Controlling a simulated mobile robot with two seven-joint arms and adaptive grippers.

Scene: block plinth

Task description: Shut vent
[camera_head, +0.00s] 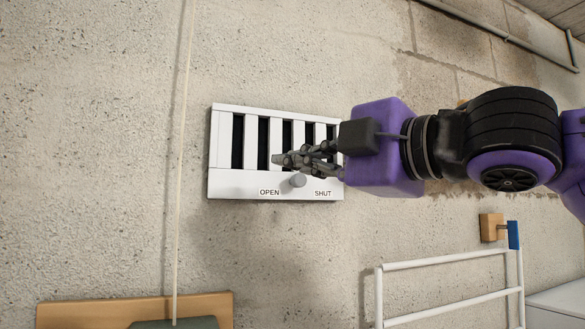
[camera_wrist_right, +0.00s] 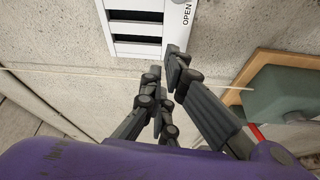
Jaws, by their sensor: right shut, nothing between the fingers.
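The white vent (camera_head: 232,186) is fixed on the rough wall, and it shows in part at the top of the right wrist view (camera_wrist_right: 138,49). Its dark slots show between white slats. Its grey round knob (camera_head: 298,180) sits on the lower strip, between the words OPEN and SHUT and nearer OPEN. My right gripper (camera_head: 282,159) is shut and empty, in front of the vent. Its fingertips appear just above and left of the knob; I cannot tell whether they touch it. The gripper hides part of the vent's right side. My left gripper is out of view.
A thin pale cord (camera_head: 181,150) hangs left of the vent. A wooden board (camera_head: 90,314) with a dark green thing (camera_head: 172,323) is at the lower left. A white rail (camera_head: 440,258) and a wooden block (camera_head: 490,227) with a blue piece are at the lower right.

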